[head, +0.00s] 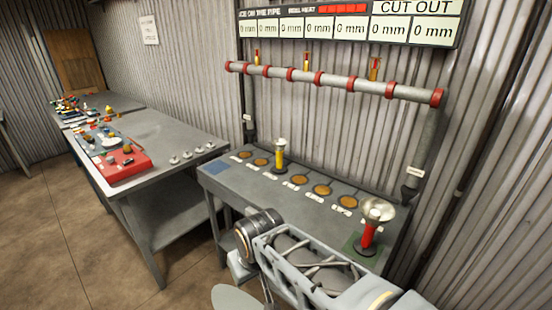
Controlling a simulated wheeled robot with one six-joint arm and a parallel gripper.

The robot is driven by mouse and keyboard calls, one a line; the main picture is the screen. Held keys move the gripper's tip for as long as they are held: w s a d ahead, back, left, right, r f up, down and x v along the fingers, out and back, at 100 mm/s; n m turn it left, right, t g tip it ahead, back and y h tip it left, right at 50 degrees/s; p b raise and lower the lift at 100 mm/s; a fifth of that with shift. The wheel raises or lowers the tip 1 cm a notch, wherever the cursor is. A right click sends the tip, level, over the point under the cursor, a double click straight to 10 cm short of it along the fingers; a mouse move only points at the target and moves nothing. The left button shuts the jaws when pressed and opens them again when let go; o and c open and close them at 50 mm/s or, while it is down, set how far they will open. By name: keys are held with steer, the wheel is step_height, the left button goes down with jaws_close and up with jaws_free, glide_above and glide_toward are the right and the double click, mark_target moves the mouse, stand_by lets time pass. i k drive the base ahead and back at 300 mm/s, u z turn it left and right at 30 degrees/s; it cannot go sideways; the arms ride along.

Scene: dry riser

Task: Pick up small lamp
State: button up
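Two lamp-like objects stand upright on the grey bench under the pipe. The smaller one (280,156) has a yellow body and a pale top and stands among the round brown pads. The larger one (368,240) has a red body and a wide silvery head and stands on a green patch at the bench's right end. I take the yellow one as the small lamp; no readable label confirms this. My arm reaches in at the bottom, in front of the bench. I make out no gripper fingers, and nothing is seen held.
A grey pipe (335,81) with red rings runs above the bench (225,185), below a display board (345,24). Several round brown pads lie along the bench top. At left, a longer table (165,135) holds a red box (122,163) and small clutter. Open floor (60,235) lies left.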

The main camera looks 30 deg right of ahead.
mark_target(279, 144)
steer(key=z, duration=0.2)
steer(key=i, duration=1.2)
steer(key=u, duration=0.25)
